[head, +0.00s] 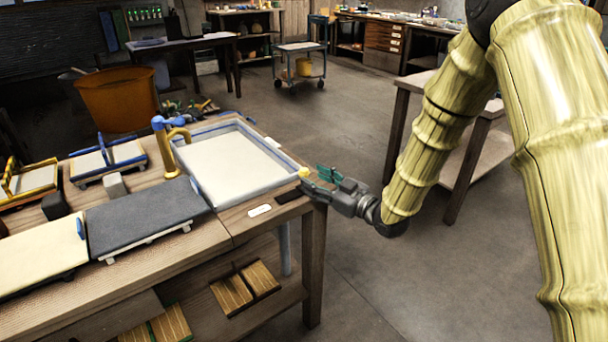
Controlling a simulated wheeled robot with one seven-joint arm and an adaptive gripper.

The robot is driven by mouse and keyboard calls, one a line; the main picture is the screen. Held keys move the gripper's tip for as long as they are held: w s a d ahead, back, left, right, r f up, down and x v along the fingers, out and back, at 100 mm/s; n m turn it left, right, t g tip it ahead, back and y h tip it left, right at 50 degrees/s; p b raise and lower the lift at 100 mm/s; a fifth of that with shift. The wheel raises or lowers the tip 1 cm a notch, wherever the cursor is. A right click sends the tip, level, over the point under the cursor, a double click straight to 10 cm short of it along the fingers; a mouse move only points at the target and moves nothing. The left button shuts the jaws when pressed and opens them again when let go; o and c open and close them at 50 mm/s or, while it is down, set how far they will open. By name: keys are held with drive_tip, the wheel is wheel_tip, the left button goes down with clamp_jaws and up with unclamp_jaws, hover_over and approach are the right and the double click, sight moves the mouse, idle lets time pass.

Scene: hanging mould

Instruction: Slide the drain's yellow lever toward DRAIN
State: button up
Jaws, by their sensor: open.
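The drain's yellow lever (304,172) shows as a small yellow knob at the right front corner of the basin (205,190), just above a dark plate (290,196) on the bench. My gripper (318,180) comes in from the right with its green fingers close to the knob. Its jaws are open. I cannot tell whether a finger touches the knob. A small white label (260,210) lies on the wood left of the dark plate; its writing is too small to read.
A blue and yellow tap (170,140) stands at the basin's left. A dark felt board (143,217) and a cream board (40,254) lie on the bench to the left. Open floor (400,280) lies right of the bench, with another table (465,155) behind my arm.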

sight(304, 174)
drive_tip(key=shift+x, duration=2.5)
